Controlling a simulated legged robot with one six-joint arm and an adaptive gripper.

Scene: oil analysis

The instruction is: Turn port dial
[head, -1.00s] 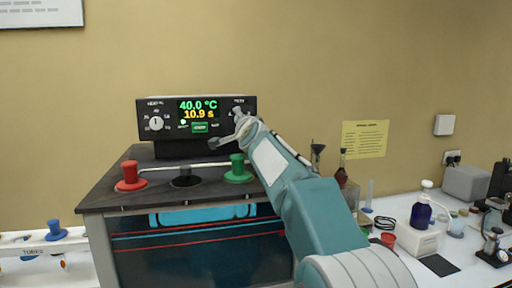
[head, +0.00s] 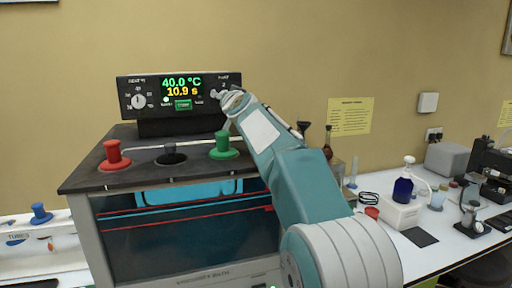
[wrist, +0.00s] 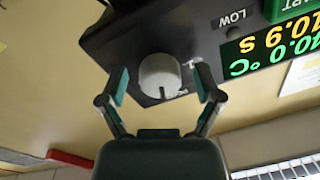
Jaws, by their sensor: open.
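The control panel (head: 150,99) is a black box on top of the bath, with a lit display reading 40.0 °C and 10.9 s. The port dial (wrist: 160,75) is a round light-grey knob on the panel's right side in the head view, where my gripper (head: 226,98) mostly covers it. In the wrist view, which looks upside down, my gripper (wrist: 162,84) is open, with one finger on either side of the dial. Gaps show between the fingers and the knob. A second dial (head: 138,101) is on the panel's left side.
The bench (head: 450,245) at right holds a blue bottle (head: 403,190) and other lab items. A green button (head: 183,105) sits under the display.

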